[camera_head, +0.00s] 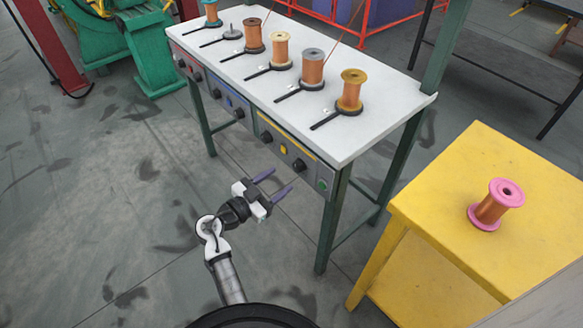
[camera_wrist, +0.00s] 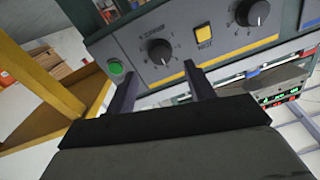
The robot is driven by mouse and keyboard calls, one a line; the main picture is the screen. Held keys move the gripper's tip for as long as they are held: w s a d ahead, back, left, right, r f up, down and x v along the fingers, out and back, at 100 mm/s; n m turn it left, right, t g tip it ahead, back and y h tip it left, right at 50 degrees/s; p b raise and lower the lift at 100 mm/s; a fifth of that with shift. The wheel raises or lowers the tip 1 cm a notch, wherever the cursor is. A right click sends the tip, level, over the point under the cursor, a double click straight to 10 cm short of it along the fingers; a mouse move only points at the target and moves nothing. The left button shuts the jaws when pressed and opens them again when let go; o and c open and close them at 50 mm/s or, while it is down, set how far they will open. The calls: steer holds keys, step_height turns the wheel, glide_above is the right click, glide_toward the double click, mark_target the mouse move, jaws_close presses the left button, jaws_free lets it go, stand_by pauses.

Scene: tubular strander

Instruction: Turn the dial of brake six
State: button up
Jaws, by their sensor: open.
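A row of black dials runs along the front of the white table (camera_head: 330,120). The nearest panel, yellow-trimmed, has two: the right-hand dial (camera_head: 299,165) by the green button and the left-hand dial (camera_head: 267,137). In the wrist view these are the dial near the green button (camera_wrist: 160,52) and the dial at the upper right (camera_wrist: 252,12). I cannot read which is brake six. My gripper (camera_head: 281,179) is open and empty in front of this panel. In the wrist view its fingertips (camera_wrist: 160,72) straddle the dial near the green button from below, apparently without touching it.
A yellow button (camera_wrist: 204,34) sits between the two dials, and a green button (camera_wrist: 116,68) is at the panel's end. Several spools and brake arms stand on the table. A yellow stand (camera_head: 480,260) with a pink-ended spool (camera_head: 495,205) is at right.

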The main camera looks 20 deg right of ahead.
mark_target(296, 169)
steer(key=p+x, duration=0.1)
steer(key=x, duration=0.5)
steer(key=shift+d, duration=0.15)
steer(key=c, duration=1)
